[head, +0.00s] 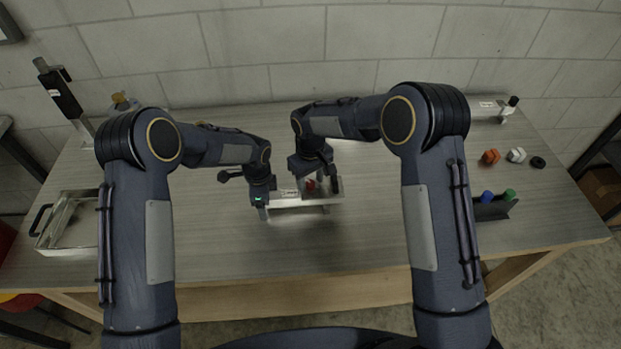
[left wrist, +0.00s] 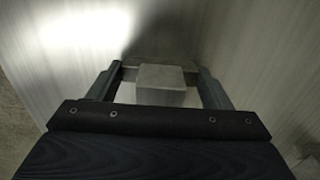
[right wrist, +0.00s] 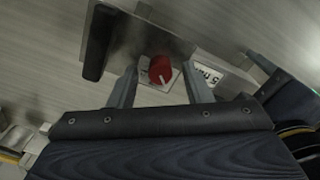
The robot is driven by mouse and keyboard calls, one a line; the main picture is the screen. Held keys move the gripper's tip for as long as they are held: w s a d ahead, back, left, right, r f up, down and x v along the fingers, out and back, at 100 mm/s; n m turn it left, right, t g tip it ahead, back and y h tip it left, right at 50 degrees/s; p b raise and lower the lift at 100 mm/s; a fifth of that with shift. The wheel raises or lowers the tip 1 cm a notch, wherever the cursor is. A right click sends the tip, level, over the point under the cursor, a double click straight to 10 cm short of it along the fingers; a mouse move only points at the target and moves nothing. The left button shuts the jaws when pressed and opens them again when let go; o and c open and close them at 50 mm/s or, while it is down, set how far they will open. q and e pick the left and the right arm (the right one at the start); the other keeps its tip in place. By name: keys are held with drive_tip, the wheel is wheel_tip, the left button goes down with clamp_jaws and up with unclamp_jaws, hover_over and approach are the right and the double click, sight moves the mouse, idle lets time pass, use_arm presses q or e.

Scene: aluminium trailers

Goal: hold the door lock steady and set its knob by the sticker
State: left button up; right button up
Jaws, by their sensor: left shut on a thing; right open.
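The door lock (head: 290,205) is a pale metal bar on a plate, lying mid-table. Its red knob (right wrist: 160,68) has a white pointer mark and sits on a small plate. A white sticker (right wrist: 208,75) with dark print is next to the knob, partly hidden by a finger; I cannot read it fully. My left gripper (head: 262,204) is shut on the lock's left end, which shows as a grey block (left wrist: 167,85) between the fingers in the left wrist view. My right gripper (right wrist: 163,88) is open above the knob, its fingers on either side in the picture; contact is not visible.
A metal tray (head: 70,246) stands at the left. Orange (head: 491,156), white (head: 517,155) and black (head: 538,162) pieces lie at the right, near a dark holder (head: 492,211) with blue and green pieces. Another metal bar (head: 490,108) is at the back right. The front table is clear.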

sight(310, 183)
wheel_tip(310, 183, up, 12)
idle(0.4)
use_arm(q)
drive_tip(key=o, duration=1.2)
use_arm(e)
drive_tip(key=shift+f, duration=0.1)
